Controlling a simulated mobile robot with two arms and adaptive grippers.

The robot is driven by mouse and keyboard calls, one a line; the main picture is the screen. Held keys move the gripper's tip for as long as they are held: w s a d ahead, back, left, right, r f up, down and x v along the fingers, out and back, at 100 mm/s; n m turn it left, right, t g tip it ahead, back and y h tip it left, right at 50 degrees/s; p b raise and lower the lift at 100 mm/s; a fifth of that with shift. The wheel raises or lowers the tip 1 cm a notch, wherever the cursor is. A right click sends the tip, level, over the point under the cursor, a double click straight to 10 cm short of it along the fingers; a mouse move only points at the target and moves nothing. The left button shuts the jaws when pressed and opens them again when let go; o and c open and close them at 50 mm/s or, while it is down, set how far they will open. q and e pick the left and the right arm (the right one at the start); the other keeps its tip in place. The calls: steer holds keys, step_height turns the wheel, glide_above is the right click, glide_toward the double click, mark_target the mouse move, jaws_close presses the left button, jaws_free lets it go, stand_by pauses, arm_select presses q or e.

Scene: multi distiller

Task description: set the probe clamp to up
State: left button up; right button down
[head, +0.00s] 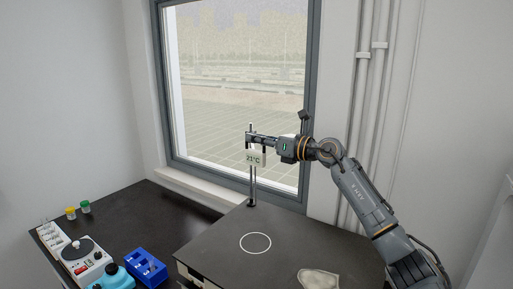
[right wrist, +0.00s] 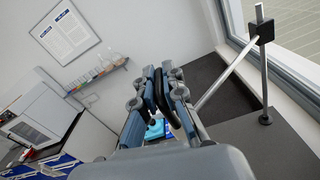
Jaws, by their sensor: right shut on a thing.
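The probe clamp shows as a black block (right wrist: 265,31) high on a thin upright rod (right wrist: 263,85) in the right wrist view. A pale arm (right wrist: 222,80) slopes from the block down to my right gripper (right wrist: 163,95). In the head view the rod (head: 252,182) stands at the table's back edge, by the window. My right gripper (head: 257,138) is shut at the clamp's arm near the rod's upper part, coming from the right. The gripper's fingers hide most of the clamp there. My left gripper is out of view.
The dark table (head: 215,245) bears a white ring mark (head: 255,243) and a pale dish (head: 319,279). A hotplate-like device (head: 78,262), a blue rack (head: 146,268) and small jars (head: 85,207) stand at left. The window (head: 240,80) is close behind the rod.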

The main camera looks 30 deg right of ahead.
steer(key=shift+d+r, duration=0.15)
steer(key=shift+r, duration=0.45)
steer(key=c, duration=1.7)
jaws_free()
steer(key=shift+o, duration=1.3)
steer(key=shift+f, duration=0.15)
steer(key=shift+s+d+f, duration=0.1)
steer(key=shift+s+f, duration=0.05)
steer(key=shift+s, duration=0.2)
steer(key=v, duration=1.1)
steer(key=shift+s, duration=0.25)
